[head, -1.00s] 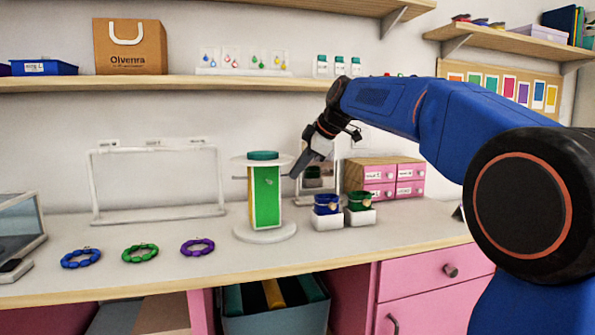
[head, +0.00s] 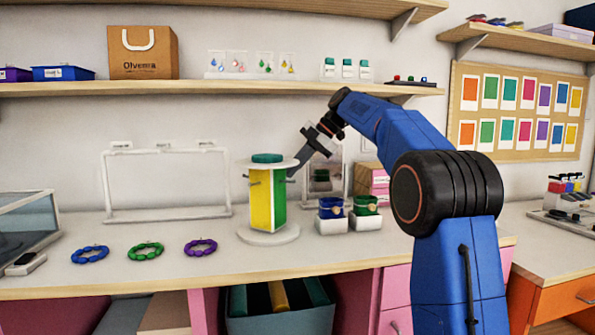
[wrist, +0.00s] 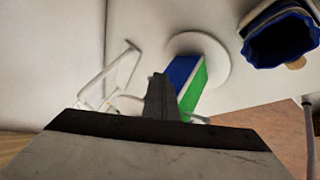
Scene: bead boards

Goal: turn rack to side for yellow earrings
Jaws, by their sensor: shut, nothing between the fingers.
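The rack (head: 260,200) is an upright post with coloured faces between a round white top plate and a round white base, with a green cap on top. In the head view its yellow face is at the left and its green face at the right; small hooks stick out near the top. The wrist view shows its blue and green faces (wrist: 184,76). My gripper (head: 291,174) is shut and empty at the rack's right side, just under the top plate. I cannot tell whether it touches. Earring cards (head: 287,66) with small coloured drops stand on the shelf.
A white frame stand (head: 105,190) is left of the rack. Blue, green and purple bracelets (head: 146,251) lie in front. Two white blocks with blue and green bands (head: 333,225) and a mirror (head: 343,170) stand close on the right. A shelf (head: 200,90) runs above.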

